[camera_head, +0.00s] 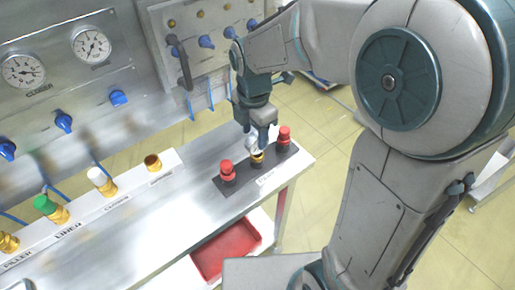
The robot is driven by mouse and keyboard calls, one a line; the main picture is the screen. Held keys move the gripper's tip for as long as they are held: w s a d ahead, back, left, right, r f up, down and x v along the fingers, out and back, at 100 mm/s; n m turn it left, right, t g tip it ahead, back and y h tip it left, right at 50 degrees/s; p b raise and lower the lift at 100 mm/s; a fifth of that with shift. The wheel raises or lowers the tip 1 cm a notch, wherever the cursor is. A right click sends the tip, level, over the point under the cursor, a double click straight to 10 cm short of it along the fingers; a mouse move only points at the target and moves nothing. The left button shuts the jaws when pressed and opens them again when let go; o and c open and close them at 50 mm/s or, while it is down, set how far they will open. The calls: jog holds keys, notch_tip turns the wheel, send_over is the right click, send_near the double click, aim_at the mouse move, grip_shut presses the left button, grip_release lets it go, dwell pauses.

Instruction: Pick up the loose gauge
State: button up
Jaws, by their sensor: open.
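No gauge is plainly seen lying loose. Two round white dial gauges sit on the wall panel at upper left, the left gauge (24,70) and the right gauge (92,46). A small part with a brass base (257,157) and a pale upper portion stands between two red-capped parts on a dark strip on the bench. Whether it is a gauge I cannot tell. My gripper (257,137) points down right over this brass part, with its jaws open. The fingers partly cover its upper portion, and contact cannot be made out.
The left red-capped part (227,170) and right red-capped part (284,134) stand close beside my gripper. A white labelled rack (128,188) holds several brass fittings along the metal bench (160,231). A red tray (226,251) sits below the bench's front edge. Blue knobs line the wall panels.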

aim_at(257, 149)
jog(key=shift+w+d+f+p, duration=0.1)
jog(key=shift+d+f+p, duration=0.1)
jog(key=shift+f, duration=1.25)
jog(key=shift+w+d+f+p, duration=0.1)
jog(key=shift+d+f+p, duration=0.05)
jog(key=shift+f, duration=1.3)
grip_shut()
